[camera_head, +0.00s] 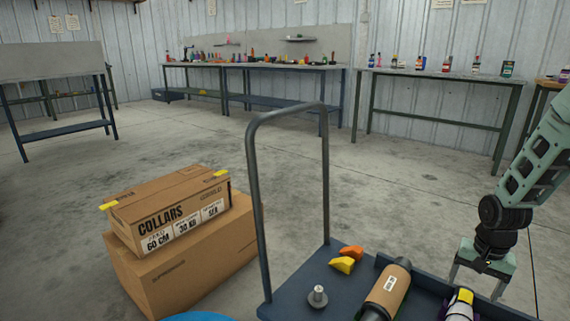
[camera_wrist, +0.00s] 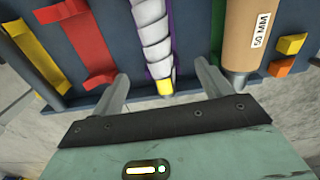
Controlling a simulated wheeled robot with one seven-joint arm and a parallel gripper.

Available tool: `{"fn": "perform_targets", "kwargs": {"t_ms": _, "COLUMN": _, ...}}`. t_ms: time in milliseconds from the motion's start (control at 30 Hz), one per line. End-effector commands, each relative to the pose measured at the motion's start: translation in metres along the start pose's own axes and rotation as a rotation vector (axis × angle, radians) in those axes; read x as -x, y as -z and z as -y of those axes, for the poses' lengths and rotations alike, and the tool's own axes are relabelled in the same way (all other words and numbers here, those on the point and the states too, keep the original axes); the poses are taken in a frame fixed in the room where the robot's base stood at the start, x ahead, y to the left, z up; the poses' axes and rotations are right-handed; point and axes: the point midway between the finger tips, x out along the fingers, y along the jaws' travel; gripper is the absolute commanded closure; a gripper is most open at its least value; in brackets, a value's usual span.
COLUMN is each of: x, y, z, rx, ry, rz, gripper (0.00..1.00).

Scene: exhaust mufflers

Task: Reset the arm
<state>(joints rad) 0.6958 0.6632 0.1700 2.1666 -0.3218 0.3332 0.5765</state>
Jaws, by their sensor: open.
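My gripper (camera_head: 480,280) is at the right of the head view, over the right side of the blue cart (camera_head: 292,293). In the wrist view my gripper (camera_wrist: 160,85) is open, with its two fingers apart and nothing held between them. A silver spiral-wrapped muffler with purple and a yellow end (camera_wrist: 153,45) lies on the cart beyond the fingertips, between them in the picture. A brown-wrapped muffler marked 50 MM (camera_wrist: 245,40) lies to its right. It also shows in the head view (camera_head: 388,288).
Orange (camera_head: 351,253) and yellow (camera_head: 342,265) wedges and a grey peg-like part (camera_head: 317,297) sit on the cart. Its upright handle (camera_head: 256,200) stands at left. Cardboard boxes (camera_head: 172,205) are stacked beside it. Workbenches (camera_head: 435,76) line the back wall. Open floor lies between.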

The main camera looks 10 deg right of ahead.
Motion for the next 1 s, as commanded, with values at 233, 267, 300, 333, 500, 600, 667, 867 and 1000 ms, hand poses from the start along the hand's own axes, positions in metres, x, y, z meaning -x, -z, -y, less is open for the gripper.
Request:
{"fn": "perform_targets", "kwargs": {"t_ms": 233, "x": 0.062, "y": -0.078, "z": 0.105, "rx": 0.364, "ry": 0.020, "rz": -0.011, "gripper": 0.22}}
{"fn": "perform_targets", "kwargs": {"t_ms": 267, "x": 0.071, "y": -0.094, "z": 0.118, "rx": 0.422, "ry": 0.023, "rz": -0.011, "gripper": 0.22}}
{"fn": "perform_targets", "kwargs": {"t_ms": 300, "x": 0.082, "y": -0.117, "z": 0.133, "rx": 0.502, "ry": 0.026, "rz": -0.011, "gripper": 0.22}}
{"fn": "perform_targets", "kwargs": {"t_ms": 333, "x": 0.091, "y": -0.134, "z": 0.143, "rx": 0.560, "ry": 0.029, "rz": -0.011, "gripper": 0.22}}
{"fn": "perform_targets", "kwargs": {"t_ms": 500, "x": 0.131, "y": -0.238, "z": 0.174, "rx": 0.894, "ry": 0.041, "rz": -0.007, "gripper": 0.22}}
{"fn": "perform_targets", "kwargs": {"t_ms": 600, "x": 0.146, "y": -0.289, "z": 0.175, "rx": 1.057, "ry": 0.046, "rz": -0.003, "gripper": 0.22}}
{"fn": "perform_targets", "kwargs": {"t_ms": 667, "x": 0.153, "y": -0.313, "z": 0.173, "rx": 1.138, "ry": 0.048, "rz": -0.002, "gripper": 0.22}}
{"fn": "perform_targets", "kwargs": {"t_ms": 867, "x": 0.169, "y": -0.375, "z": 0.155, "rx": 1.359, "ry": 0.054, "rz": 0.002, "gripper": 0.22}}
{"fn": "perform_targets", "kwargs": {"t_ms": 1000, "x": 0.177, "y": -0.409, "z": 0.138, "rx": 1.495, "ry": 0.057, "rz": 0.003, "gripper": 0.22}}
